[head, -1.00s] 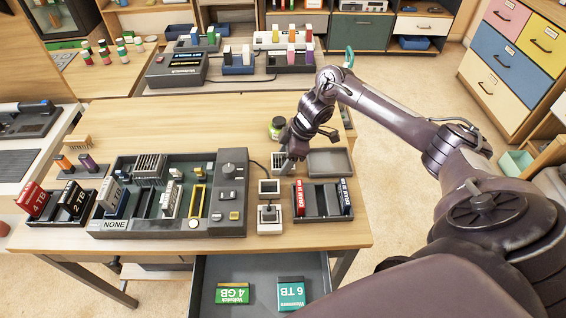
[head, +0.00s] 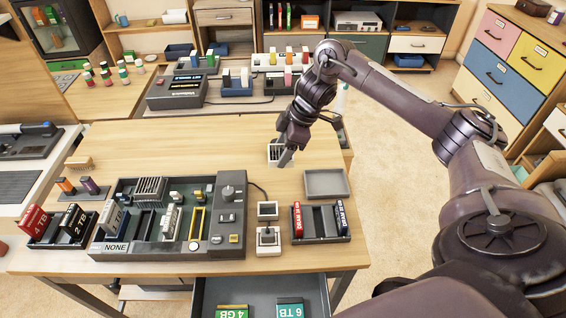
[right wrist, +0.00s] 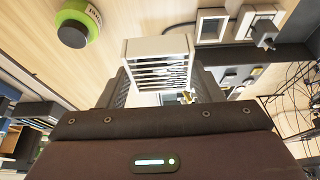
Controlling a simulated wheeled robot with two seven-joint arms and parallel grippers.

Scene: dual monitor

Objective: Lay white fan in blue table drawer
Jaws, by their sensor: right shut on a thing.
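The white fan (head: 275,153) is a small square-framed piece with a slatted grille. My right gripper (head: 285,157) is shut on it and holds it over the back right part of the desk. In the right wrist view the fan (right wrist: 158,62) sits between the two dark fingers, grille showing. The table drawer (head: 208,299) is pulled out under the front edge of the desk and looks dark grey. A green 4 GB piece (head: 232,312) and a teal 6 TB piece (head: 290,311) lie in it, cut off by the picture's bottom edge. My left gripper is out of view.
A grey console (head: 226,245) stands on the desk's left half. Small switch boxes (head: 268,240), an empty grey tray (head: 326,184) and a rack with red and blue pieces (head: 320,236) stand right of it. A green jar (right wrist: 76,24) shows near the fan in the wrist view.

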